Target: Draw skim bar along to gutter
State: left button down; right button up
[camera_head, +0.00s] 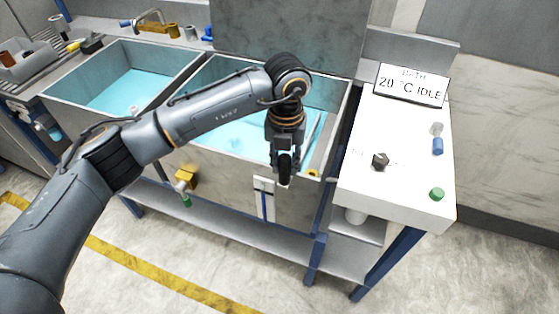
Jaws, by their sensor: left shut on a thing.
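My left gripper (285,172) reaches down over the front right part of the right-hand tank (344,112). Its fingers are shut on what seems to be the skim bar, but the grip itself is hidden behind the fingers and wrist. A thin grey bar (315,131) shows at a slant just right of the gripper, inside the tank near its right wall. I cannot make out the gutter clearly. A small yellow piece (313,173) sits at the tank's front right corner. My right gripper is not in view.
A second tank (125,88) with blue water stands to the left. A white counter (400,195) on the right holds a sign (411,84) reading 20 °C IDLE, a black knob (380,161), a blue cylinder (437,146) and a green cap (436,194). A yellow valve (186,177) juts from the front.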

pick_arm(q)
jog(key=c, duration=1.1)
grip_release()
notch_tip(320, 180, up, 12)
jog(key=shift+r, duration=0.1)
